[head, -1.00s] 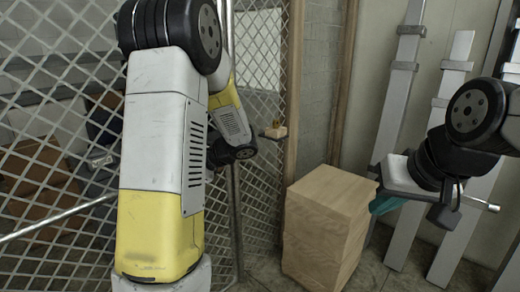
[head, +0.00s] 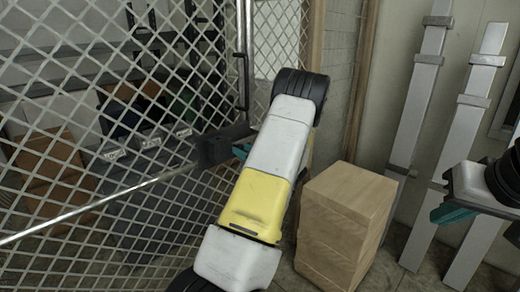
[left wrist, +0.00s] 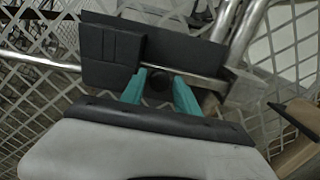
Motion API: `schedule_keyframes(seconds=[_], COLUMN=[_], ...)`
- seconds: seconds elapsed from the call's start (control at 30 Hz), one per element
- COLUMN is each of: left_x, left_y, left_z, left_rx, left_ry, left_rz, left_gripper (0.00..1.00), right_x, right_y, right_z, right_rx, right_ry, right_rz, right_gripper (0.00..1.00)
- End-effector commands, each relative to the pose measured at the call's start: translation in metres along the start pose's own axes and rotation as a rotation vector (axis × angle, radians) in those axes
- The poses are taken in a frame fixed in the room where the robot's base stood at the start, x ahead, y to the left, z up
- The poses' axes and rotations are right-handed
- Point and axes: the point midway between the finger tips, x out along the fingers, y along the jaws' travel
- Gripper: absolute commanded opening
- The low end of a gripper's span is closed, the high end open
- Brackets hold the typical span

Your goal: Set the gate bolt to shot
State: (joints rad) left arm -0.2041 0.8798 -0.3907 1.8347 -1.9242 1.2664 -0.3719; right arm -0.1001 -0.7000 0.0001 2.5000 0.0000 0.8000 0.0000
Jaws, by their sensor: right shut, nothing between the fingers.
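The gate bolt's dark housing (head: 218,146) is on the mesh gate (head: 110,110) in the head view, beside the upright post. In the left wrist view the dark housing (left wrist: 108,52) spans the upper left, with a silver bolt rod (left wrist: 205,81) running right towards a grey bracket (left wrist: 243,90). A round black knob (left wrist: 157,86) sits at the rod. My left gripper (left wrist: 160,88) is at the knob, its teal fingers apart on either side; I cannot tell whether they touch it. In the head view my arm partly hides the bolt. My right gripper (head: 447,212) is shut and empty at the right.
A wooden block stack (head: 345,215) stands on the floor right of my left arm. Metal posts (head: 420,100) lean on the wall behind. Boxes (head: 45,165) sit behind the mesh. A black pull handle (head: 241,80) is on the gate's upright, above the bolt.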

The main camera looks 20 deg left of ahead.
Motion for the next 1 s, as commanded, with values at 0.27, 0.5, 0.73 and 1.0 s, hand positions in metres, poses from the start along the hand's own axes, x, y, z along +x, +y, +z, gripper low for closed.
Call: schedule_keyframes(seconds=[0.27,0.5,0.73,1.0], left_x=[0.016,0.016,0.016,0.016], left_y=[0.0,0.0,0.0,0.0], left_z=[0.0,0.0,0.0,0.0], left_rx=[0.0,0.0,-0.001,-0.001], left_ry=[0.001,0.001,0.001,0.001], left_rz=[-0.001,-0.001,0.0,0.0], left_gripper=[0.37,0.25,0.0,0.0], right_x=[0.0,0.0,0.0,0.0], right_y=[0.0,0.0,0.0,0.0], right_z=[0.0,0.0,0.0,0.0], right_rx=[0.0,0.0,0.0,0.0], right_ry=[0.0,0.0,0.0,0.0], right_rz=[0.0,0.0,0.0,0.0], right_gripper=[0.0,0.0,0.0,0.0])
